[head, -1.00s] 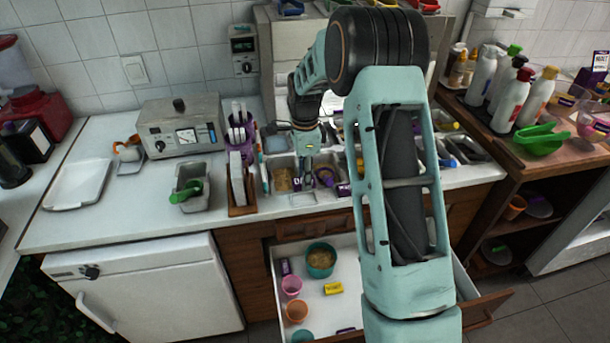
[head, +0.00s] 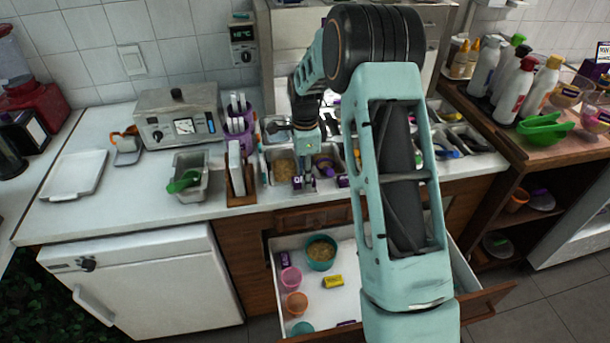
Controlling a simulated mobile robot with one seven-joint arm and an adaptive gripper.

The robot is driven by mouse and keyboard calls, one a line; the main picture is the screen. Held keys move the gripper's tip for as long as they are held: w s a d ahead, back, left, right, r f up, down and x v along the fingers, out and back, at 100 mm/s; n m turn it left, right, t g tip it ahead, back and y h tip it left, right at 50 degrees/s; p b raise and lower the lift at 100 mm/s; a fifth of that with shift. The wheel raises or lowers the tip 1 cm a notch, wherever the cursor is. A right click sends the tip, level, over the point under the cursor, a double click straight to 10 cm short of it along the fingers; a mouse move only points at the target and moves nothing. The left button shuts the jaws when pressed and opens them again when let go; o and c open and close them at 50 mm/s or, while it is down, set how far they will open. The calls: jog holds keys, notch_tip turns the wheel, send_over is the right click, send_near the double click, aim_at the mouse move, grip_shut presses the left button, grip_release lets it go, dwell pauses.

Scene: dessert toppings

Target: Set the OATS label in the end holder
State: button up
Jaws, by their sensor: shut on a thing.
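My gripper (head: 309,184) points down at the front edge of the row of topping bins and is shut on a small dark purple label, taken to be the OATS label; its lettering is too small to read. Another small purple label (head: 297,183) with white marks sits just left of the fingers, on the front of the bin with tan grains (head: 284,168). One more purple label (head: 343,181) is to the right, under the bin with the purple scoop (head: 325,166). I cannot tell which holder is the end one; my arm hides part of the row.
The drawer (head: 345,243) below is open, holding cups, a teal bowl (head: 321,252), a yellow label (head: 333,281) and a purple box (head: 285,259). A wooden rack (head: 238,190) stands left of the bins.

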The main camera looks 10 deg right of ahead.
jog(key=shift+f, duration=0.2)
dwell(0.5)
jog(key=shift+f+b, duration=0.35)
jog(key=shift+b, duration=0.05)
jog(key=shift+f+b, duration=0.45)
jog(key=shift+f, duration=0.05)
dwell(0.7)
dwell(0.7)
jog(key=o, duration=1.6)
jog(key=shift+r, duration=0.15)
jog(key=shift+r+p, duration=2.5)
jog(key=shift+r, duration=1.45)
